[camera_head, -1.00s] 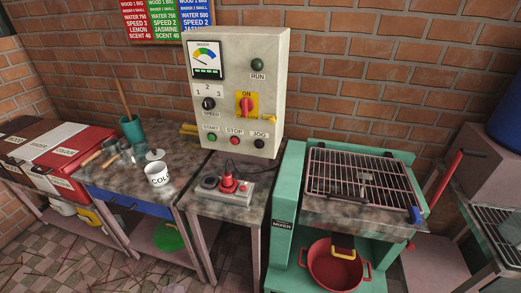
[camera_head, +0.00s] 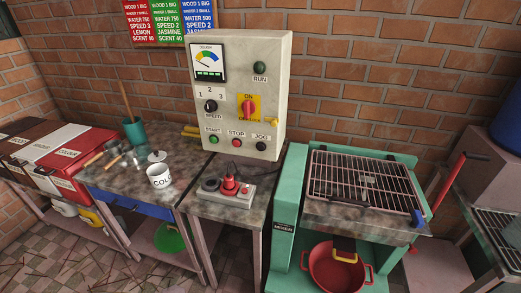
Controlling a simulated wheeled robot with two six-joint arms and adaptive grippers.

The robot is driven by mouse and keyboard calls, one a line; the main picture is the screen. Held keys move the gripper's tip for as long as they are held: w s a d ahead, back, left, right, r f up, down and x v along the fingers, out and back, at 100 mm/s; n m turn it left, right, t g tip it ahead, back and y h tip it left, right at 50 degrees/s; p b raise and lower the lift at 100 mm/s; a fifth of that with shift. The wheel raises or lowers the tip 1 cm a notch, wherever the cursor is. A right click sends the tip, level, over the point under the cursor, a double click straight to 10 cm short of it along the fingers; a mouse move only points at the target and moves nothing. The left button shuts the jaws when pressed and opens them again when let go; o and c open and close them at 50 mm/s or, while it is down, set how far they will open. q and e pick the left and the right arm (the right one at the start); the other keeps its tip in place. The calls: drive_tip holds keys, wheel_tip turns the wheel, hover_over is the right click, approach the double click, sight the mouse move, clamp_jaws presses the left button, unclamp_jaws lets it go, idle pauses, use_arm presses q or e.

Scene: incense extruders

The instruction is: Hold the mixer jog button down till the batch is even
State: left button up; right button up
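The black jog button (camera_head: 261,146) is at the lower right of the pale control box (camera_head: 270,100), under its JOG label. Nothing touches it. The box also bears a red stop button (camera_head: 236,143), a green start button (camera_head: 214,140), a red switch on a yellow plate (camera_head: 249,107) and a dial gauge (camera_head: 208,62). The green mixer (camera_head: 284,230) stands to the right of the box. A red two-handled pot (camera_head: 322,272) sits low in it, under a dark part with a yellow piece. The batch inside cannot be made out. Neither gripper is in view.
A power strip with a red plug (camera_head: 229,187) lies on the bench below the box. A white cup (camera_head: 159,175) and tools stand to the left. A wire rack (camera_head: 362,178) lies on top of the mixer, with a red-handled lever (camera_head: 452,178) beside it.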

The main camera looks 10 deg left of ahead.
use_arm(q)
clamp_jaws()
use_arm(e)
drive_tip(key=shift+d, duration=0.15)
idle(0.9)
